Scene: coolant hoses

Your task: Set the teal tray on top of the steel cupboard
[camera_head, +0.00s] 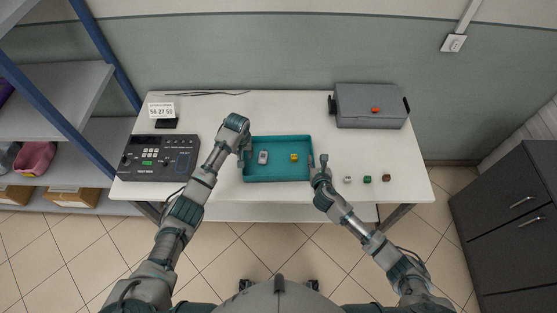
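The teal tray (278,180) lies on the white table and holds a small grey item (263,157) and a yellow block (294,157). My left gripper (244,152) is at the tray's left wall. My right gripper (317,163) is at its right wall. Both are too small in view to tell whether their fingers touch or grip the walls. A dark grey cupboard (510,218) with metal handles stands on the floor at the far right, apart from the table. Its top is seen from above and its visible part looks bare.
The table (285,107) also bears a black control box (158,158), a small display (162,110) and a grey case (370,107) with an orange item on it. Shelves (60,95) stand left. Tiled floor separates table and cupboard.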

